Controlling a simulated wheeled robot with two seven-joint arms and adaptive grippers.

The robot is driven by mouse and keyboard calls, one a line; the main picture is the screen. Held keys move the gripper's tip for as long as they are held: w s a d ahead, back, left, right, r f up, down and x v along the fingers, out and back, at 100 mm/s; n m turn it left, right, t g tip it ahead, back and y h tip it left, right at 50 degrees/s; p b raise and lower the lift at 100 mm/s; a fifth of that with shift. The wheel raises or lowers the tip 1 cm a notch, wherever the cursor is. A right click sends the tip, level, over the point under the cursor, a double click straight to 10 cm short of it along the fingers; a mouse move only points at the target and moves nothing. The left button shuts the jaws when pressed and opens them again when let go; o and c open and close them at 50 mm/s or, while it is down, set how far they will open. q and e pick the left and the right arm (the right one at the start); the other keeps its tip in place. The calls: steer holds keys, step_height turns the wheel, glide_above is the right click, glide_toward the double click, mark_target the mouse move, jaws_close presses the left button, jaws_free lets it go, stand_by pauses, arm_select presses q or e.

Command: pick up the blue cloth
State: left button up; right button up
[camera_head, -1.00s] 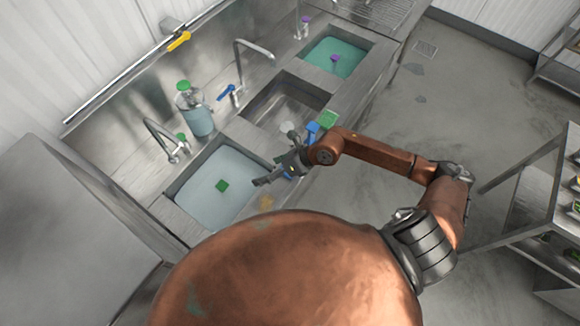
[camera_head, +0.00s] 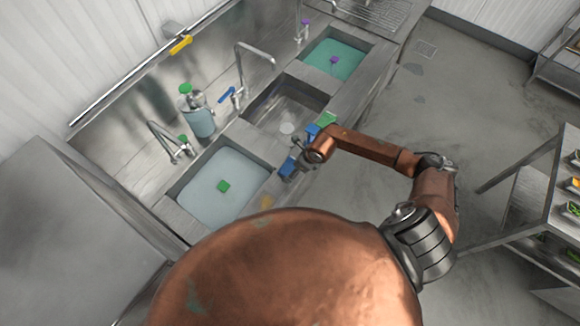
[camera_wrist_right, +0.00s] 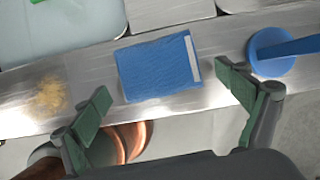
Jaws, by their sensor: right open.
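The blue cloth (camera_head: 288,167) lies flat on the front ledge of the sink counter, between the left basin and my right gripper. In the right wrist view the cloth (camera_wrist_right: 155,68) is a blue rectangle with a white stripe near its right end. My right gripper (camera_head: 298,168) is above the ledge beside the cloth, partly hidden by its own wrist. In the right wrist view the gripper (camera_wrist_right: 168,92) is open, its two green-padded fingers apart on either side of the cloth's near edge, with nothing between them. My left gripper is out of view.
A blue round-headed tool (camera_wrist_right: 271,52) lies close right of the cloth, near the right finger. A yellowish patch (camera_wrist_right: 48,95) is on the ledge to the left. The water-filled left basin (camera_head: 215,200) holds a green block (camera_head: 223,186). A middle basin (camera_head: 270,105) lies beyond.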

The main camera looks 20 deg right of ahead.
steer(key=shift+f, duration=0.1)
steer(key=shift+c, duration=0.2)
steer(key=c, duration=1.1)
